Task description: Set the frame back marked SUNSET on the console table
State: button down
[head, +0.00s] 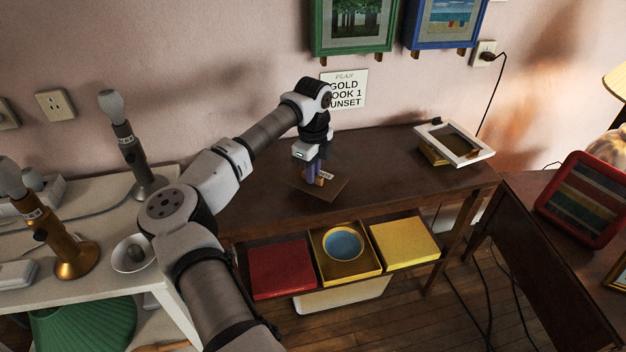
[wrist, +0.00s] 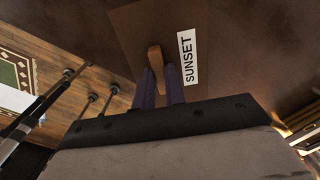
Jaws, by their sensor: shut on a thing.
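The frame back marked SUNSET (head: 331,190) is a thin brown panel with a white label and a tan wooden grip. My gripper (head: 316,178) is shut on that grip, fingers pointing down. In the wrist view the panel (wrist: 134,35) lies below my fingers (wrist: 160,82), with the SUNSET label beside the grip. The panel is over the front middle part of the dark console table (head: 385,160), lying roughly flat. I cannot tell whether it touches the top or hovers just above.
A white frame (head: 470,158) rests tilted on a gold stand at the table's right end. Red (head: 280,268), gold (head: 365,268) and yellow (head: 404,243) boxes sit below the front edge. A plan sign (head: 350,75) hangs behind. The table's middle right is clear.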

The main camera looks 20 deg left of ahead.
jog(key=shift+f, duration=1.75)
jog(key=shift+f, duration=0.2)
jog(key=c, duration=1.5)
grip_release()
jog(key=shift+o, duration=0.2)
jog(key=shift+r, duration=0.15)
